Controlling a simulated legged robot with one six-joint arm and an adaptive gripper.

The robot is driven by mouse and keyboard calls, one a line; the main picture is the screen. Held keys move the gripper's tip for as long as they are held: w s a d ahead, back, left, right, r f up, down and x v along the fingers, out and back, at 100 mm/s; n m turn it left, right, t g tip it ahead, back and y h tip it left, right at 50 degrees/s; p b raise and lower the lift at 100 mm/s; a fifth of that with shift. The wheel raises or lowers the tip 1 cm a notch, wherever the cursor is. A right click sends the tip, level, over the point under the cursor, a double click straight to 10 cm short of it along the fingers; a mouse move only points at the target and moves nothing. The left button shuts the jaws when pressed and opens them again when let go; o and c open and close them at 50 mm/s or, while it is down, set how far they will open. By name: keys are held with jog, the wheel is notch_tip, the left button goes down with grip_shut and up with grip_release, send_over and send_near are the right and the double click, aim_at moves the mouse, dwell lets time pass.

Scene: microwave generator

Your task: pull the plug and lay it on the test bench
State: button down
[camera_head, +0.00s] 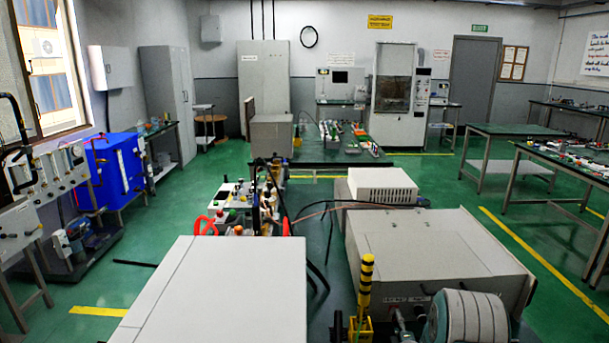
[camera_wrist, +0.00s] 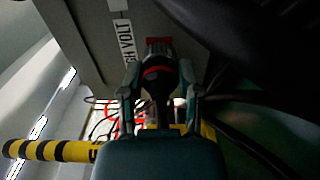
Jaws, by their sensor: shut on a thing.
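In the wrist view my gripper (camera_wrist: 160,88) is shut on a dark plug (camera_wrist: 157,72) with a red band around it. The plug's far end points at a red fitting (camera_wrist: 159,43) on a grey panel (camera_wrist: 75,30). I cannot tell whether the plug is seated in this fitting or apart from it. White labels on the panel read in part "HIGH VOLT". In the head view I cannot clearly make out my gripper or the plug. A bench with a dark green top (camera_head: 318,226) stands in the middle, mostly covered by equipment.
Grey cabinets stand at the front left (camera_head: 225,285) and right (camera_head: 440,245) of the bench. A yellow-black striped post (camera_head: 365,285) stands between them; a striped bar (camera_wrist: 50,150) crosses the wrist view. Black cables (camera_head: 345,206) cross the bench. A green-topped table (camera_head: 515,130) at right has free room.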

jog(key=shift+s, duration=2.5)
jog(key=shift+d+r, duration=0.1)
jog(key=shift+s+d+r+g, duration=0.3)
jog(key=shift+s+d+g, duration=0.3)
jog(key=shift+g, duration=0.4)
jog(key=s+d+g, duration=0.1)
jog(key=s, duration=0.1)
jog(key=s+d+g, duration=0.1)
jog(key=s+g, duration=0.1)
jog(key=s+d+g, duration=0.1)
jog(key=s, duration=0.1)
jog(key=shift+s+d+r+g, duration=0.25)
jog(key=shift+s+r+g, duration=0.1)
jog(key=shift+s+g, duration=0.05)
jog(key=shift+s+f, duration=0.1)
jog(key=shift+s, duration=0.1)
jog(key=shift+f, duration=2.15)
